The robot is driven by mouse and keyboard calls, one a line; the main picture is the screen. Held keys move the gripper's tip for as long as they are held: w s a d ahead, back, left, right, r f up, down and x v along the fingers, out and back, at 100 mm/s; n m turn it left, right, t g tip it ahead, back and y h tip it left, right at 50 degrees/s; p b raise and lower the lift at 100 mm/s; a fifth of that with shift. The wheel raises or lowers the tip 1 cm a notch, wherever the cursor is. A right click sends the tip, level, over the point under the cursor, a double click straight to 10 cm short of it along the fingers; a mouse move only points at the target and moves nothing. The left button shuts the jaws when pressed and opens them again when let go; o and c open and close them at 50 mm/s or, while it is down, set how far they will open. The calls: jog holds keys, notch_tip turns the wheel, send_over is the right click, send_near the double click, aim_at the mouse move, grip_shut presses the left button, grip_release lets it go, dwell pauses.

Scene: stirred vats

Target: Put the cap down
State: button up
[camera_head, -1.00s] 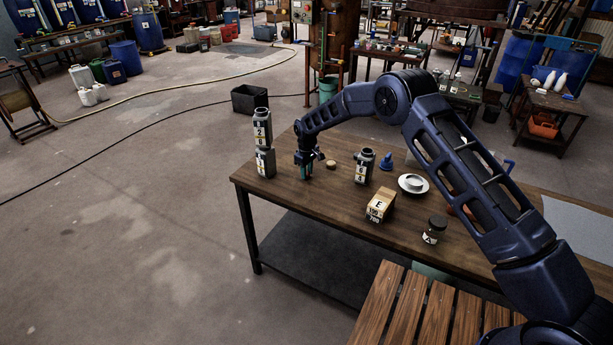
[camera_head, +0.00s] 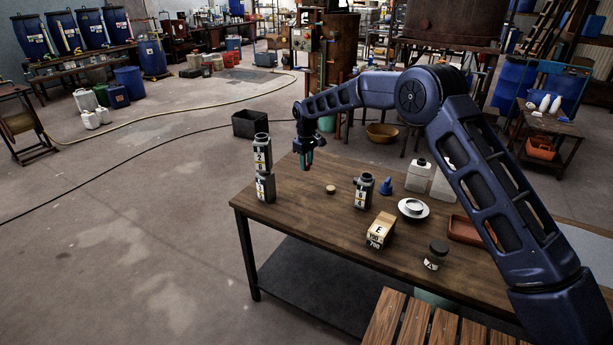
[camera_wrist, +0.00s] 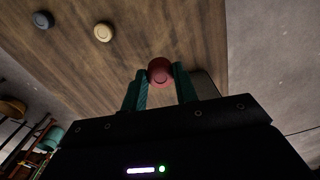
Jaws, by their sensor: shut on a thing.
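My gripper (camera_head: 306,164) is above the table's far left part, pointing down. In the wrist view, its teal fingers (camera_wrist: 160,78) are shut on a red cap (camera_wrist: 160,71), held between the tips.
Two stacked grey containers (camera_head: 263,165) stand at the table's left edge. A grey numbered container (camera_head: 364,190), blue funnel (camera_head: 386,186), white dish (camera_head: 413,208), cardboard box (camera_head: 382,229) and dark-lidded jar (camera_head: 436,254) stand to the right. Bare wood lies around the tan cap.

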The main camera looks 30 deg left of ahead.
notch_tip(320, 180, up, 3)
jog(key=shift+f, duration=0.15)
jog(key=shift+w+d+r, duration=0.1)
jog(key=shift+d+r, duration=0.15)
jog(key=shift+r, duration=0.05)
jog(key=d+r, duration=0.2)
jog(key=d, duration=0.6)
jog(key=d+r, duration=0.3)
jog(key=d, duration=0.4)
jog(key=r, duration=0.1)
send_over(383, 224)
notch_tip(383, 224, down, 20)
jog(key=shift+w+r, duration=0.15)
jog(key=shift+r, duration=0.1)
jog(key=shift+f, duration=0.1)
jog(key=o, duration=0.9)
jog(key=shift+o, duration=0.2)
